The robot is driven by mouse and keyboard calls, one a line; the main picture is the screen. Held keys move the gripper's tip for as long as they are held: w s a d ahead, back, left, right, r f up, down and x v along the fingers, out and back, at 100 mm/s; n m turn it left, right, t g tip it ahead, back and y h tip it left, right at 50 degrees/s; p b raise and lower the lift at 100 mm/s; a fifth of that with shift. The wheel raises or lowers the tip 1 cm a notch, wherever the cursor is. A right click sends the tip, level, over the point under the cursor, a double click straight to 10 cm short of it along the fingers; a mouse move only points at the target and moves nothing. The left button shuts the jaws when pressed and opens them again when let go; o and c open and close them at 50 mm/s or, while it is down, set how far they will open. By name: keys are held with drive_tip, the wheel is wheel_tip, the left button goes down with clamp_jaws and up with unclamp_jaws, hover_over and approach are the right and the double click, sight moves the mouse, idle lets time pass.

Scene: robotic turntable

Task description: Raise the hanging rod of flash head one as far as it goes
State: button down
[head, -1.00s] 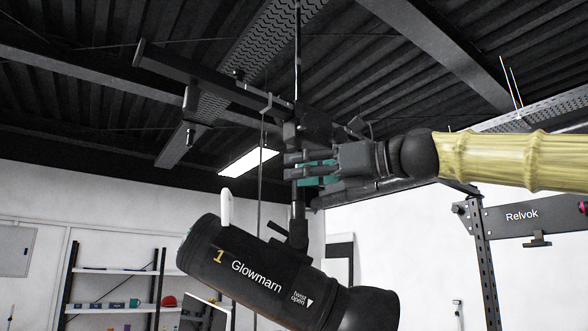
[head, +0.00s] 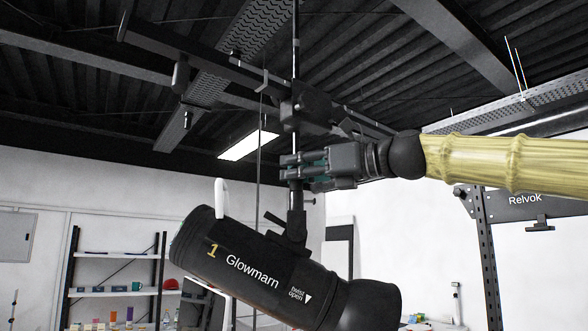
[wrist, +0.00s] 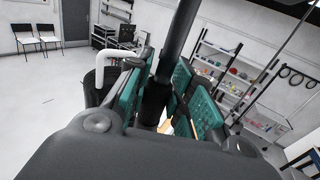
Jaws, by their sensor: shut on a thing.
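Flash head one (head: 250,268) is a black cylinder marked "1" and "Glowmarn". The rod passes through a black clamp block (head: 308,105) on the overhead rail. My gripper (head: 294,165) comes from the right and is shut around the rod, between the block and the flash head's bracket (head: 296,225). A stretch of rod shows between block and fingers. In the wrist view, the teal pads of my gripper (wrist: 158,92) stand either side of the dark rod (wrist: 181,35).
Overhead, the rail (head: 205,62) and ceiling beams run above my arm. A white handle (head: 221,198) stands up from the flash head's left side. A thin cable (head: 259,170) hangs left of the rod. Shelves (head: 115,290) stand at the far wall.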

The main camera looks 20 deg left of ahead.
sight(297, 147)
drive_tip(key=shift+w+r, duration=0.1)
drive_tip(key=shift+r, duration=2.4)
drive_tip(key=c, duration=1.2)
unclamp_jaws()
drive_tip(key=shift+c, duration=0.2)
drive_tip(key=shift+f, duration=0.1)
drive_tip(key=s+d, duration=0.1)
drive_tip(key=d, duration=1.1)
drive_tip(key=shift+s, duration=0.35)
